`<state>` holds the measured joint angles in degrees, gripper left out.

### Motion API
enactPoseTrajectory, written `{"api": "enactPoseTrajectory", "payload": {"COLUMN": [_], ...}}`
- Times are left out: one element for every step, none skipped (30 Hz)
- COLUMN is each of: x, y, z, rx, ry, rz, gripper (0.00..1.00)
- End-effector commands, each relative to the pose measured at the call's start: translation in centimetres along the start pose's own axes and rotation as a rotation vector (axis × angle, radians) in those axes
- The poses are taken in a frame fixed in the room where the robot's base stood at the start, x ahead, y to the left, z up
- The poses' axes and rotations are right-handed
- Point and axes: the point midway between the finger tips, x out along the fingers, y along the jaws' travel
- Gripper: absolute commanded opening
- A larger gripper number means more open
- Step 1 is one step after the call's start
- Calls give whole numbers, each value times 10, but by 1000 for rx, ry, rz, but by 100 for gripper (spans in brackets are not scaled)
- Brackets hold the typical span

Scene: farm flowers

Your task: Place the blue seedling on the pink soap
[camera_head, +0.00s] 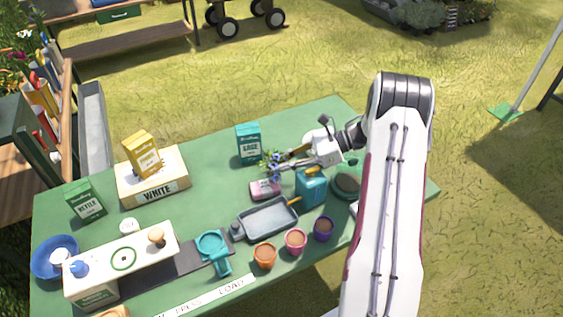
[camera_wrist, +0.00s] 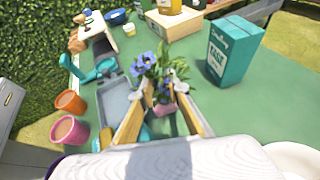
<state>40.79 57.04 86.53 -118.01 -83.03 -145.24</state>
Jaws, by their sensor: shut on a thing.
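The blue seedling (camera_head: 273,160), a small plant with blue flowers and green leaves, is between the fingers of my gripper (camera_head: 279,166). In the wrist view the seedling (camera_wrist: 153,68) stands roughly upright between the wooden-looking fingers of the gripper (camera_wrist: 158,92), which are shut on it. The pink soap (camera_head: 264,189) lies on the green table just below the seedling; a pink patch of it (camera_wrist: 165,109) shows under the plant in the wrist view. The fingers hide the seedling's base, so I cannot tell whether it touches the soap.
A teal watering can (camera_head: 312,187) stands close to the right of the soap. A grey tray (camera_head: 268,219) lies in front, with an orange pot (camera_head: 264,256), a pink pot (camera_head: 295,241) and a purple pot (camera_head: 324,229) nearby. A teal box (camera_head: 248,145) stands behind.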

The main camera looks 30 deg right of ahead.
Motion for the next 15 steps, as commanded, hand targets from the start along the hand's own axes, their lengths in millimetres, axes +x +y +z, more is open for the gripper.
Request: {"api": "enactPoseTrajectory", "payload": {"x": [0, 1, 1, 1, 1, 2, 2, 2, 2, 3, 3, 3, 3, 3, 3], "y": [0, 0, 0, 0, 0, 0, 0, 0, 0, 0, 0, 0, 0, 0, 0], "z": [-1, -2, -2, -3, -3, -4, -5, -5, -6, -6, -7, -8, -8, -8, -8], "rx": [0, 0, 0, 0, 0, 0, 0, 0, 0, 0, 0, 0, 0, 0, 0], "ry": [0, 0, 0, 0, 0, 0, 0, 0, 0, 0, 0, 0, 0, 0, 1], "rz": [0, 0, 0, 0, 0, 0, 0, 0, 0, 0, 0, 0, 0, 0, 0], "gripper": [0, 0, 0, 0, 0, 0, 0, 0, 0, 0, 0, 0, 0, 0, 0]}}
